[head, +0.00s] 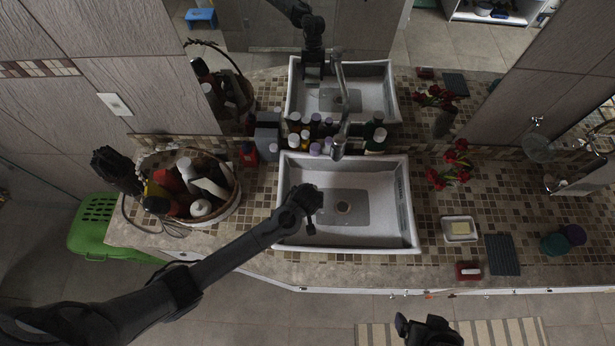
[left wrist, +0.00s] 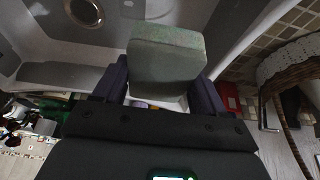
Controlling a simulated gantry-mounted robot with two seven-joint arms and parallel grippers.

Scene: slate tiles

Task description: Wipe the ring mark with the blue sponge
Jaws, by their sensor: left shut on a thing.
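My left gripper (head: 308,208) hangs over the left side of the sink basin (head: 375,180). In the left wrist view its two fingers (left wrist: 160,92) are shut on a block-shaped sponge (left wrist: 166,60), which looks grey-green rather than clearly blue. In the head view the gripper hides most or all of the sponge. Whether the sponge touches the basin cannot be told. I cannot make out the ring mark; a darker rectangle with the drain (head: 343,206) shows on the basin floor. My right gripper (head: 428,328) is at the bottom edge, its finger state unclear.
A faucet (head: 340,130) and several bottles (head: 376,142) stand behind the sink. A wicker basket (head: 225,210) of bottles is to the left. Red flowers (head: 450,170), a soap dish (head: 459,229) and a dark ribbed mat (head: 502,255) are to the right.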

